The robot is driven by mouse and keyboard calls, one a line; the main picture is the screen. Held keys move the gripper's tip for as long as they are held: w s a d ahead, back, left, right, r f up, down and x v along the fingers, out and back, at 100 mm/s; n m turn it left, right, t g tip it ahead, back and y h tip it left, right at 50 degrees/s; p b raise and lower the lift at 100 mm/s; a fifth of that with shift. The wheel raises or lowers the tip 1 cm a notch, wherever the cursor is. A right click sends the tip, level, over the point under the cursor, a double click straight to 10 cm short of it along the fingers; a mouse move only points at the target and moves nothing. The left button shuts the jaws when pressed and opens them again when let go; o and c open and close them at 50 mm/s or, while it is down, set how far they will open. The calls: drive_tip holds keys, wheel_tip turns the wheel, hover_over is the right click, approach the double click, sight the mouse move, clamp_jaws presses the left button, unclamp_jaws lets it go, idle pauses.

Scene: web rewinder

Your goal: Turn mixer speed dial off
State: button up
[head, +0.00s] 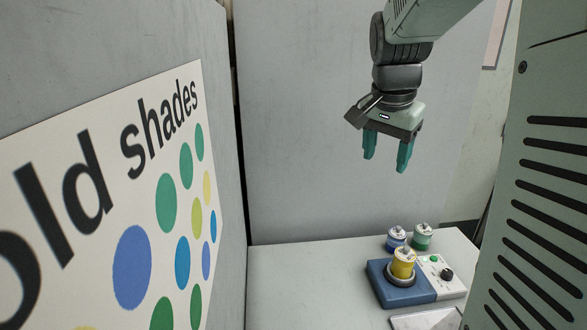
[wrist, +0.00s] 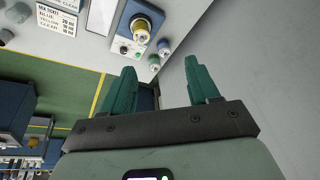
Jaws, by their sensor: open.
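The mixer (head: 400,292) is a blue base with a white control panel on the grey bench. The black speed dial (head: 447,274) sits on that panel, beside a green button (head: 434,258). A yellow pot (head: 403,262) stands in the mixer's round holder. My gripper (head: 386,160) is open and empty, pointing down, high above the bench and well apart from the dial. In the wrist view my gripper's fingers (wrist: 160,70) are spread, with the mixer (wrist: 129,18) beyond them. The dial shows small there, and its setting is too small to read.
A blue pot (head: 395,239) and a green pot (head: 422,238) stand behind the mixer. A white sheet (head: 425,320) lies in front. A shade board (head: 110,200) is at left. The bench (head: 300,285) left of the mixer is clear.

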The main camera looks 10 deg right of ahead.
drive_tip(key=w+d+f+m+g, duration=0.1)
drive_tip(key=w+d+f+m, duration=0.2)
drive_tip(key=w+d+f, duration=0.4)
drive_tip(key=m+g+y, duration=0.2)
drive_tip(key=m, duration=0.8)
approach(448, 272)
wheel_tip(448, 272, down, 9)
drive_tip(key=shift+a+r, duration=0.1)
drive_tip(key=shift+r, duration=0.05)
drive_tip(key=shift+c, duration=0.3)
drive_tip(key=shift+n, duration=0.3)
drive_tip(key=c, duration=1)
